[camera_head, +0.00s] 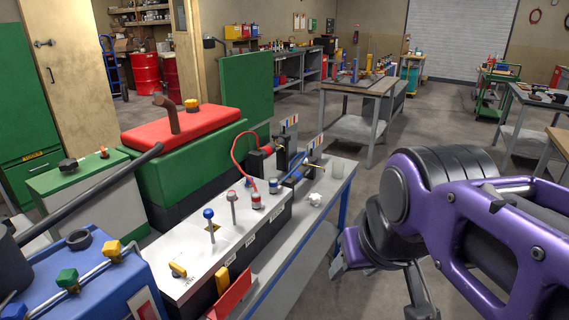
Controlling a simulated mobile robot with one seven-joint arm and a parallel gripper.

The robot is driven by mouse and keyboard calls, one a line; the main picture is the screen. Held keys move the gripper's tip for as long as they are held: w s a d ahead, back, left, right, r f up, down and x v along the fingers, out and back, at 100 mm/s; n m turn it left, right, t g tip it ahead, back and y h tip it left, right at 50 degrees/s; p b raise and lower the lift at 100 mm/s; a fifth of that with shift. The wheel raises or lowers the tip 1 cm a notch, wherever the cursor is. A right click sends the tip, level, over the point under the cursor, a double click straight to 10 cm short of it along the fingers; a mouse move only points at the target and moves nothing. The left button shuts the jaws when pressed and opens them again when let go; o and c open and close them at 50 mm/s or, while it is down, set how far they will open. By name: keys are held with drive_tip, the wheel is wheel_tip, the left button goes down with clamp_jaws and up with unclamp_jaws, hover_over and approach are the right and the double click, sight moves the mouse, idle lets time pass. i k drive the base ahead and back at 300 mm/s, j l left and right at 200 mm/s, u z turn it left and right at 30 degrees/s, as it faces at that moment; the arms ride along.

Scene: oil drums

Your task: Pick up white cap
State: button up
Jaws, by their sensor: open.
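A small white cap-like piece with a lobed rim (316,199) lies on the narrow grey bench (292,240), just right of the white-topped control box. A pale, plain cylinder (337,168) stands farther back on the same bench; which of the two is the white cap I cannot say for certain. My gripper (378,280) is open and empty, pointing down at the end of my purple arm. It hangs to the right of the bench and nearer to me than the lobed piece, apart from both pieces.
The control box (225,238) carries a blue-knobbed lever, red and blue connectors and looped cables. Upright posts with coloured strips (289,135) stand behind it. A green machine with a red top (180,125) is at left. Open floor lies right of the bench.

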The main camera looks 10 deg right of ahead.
sight(315, 199)
drive_tip(key=z, duration=0.25)
drive_tip(key=u, duration=1.8)
drive_tip(key=z, duration=1.8)
drive_tip(key=i+l+u, duration=0.1)
drive_tip(key=u, duration=0.45)
drive_tip(key=i+l+u, duration=0.5)
drive_tip(key=l, duration=0.25)
drive_tip(key=i+l+u, duration=0.1)
drive_tip(key=l, duration=0.3)
drive_tip(key=i+l, duration=0.1)
drive_tip(key=l, duration=0.3)
drive_tip(key=u, duration=0.05)
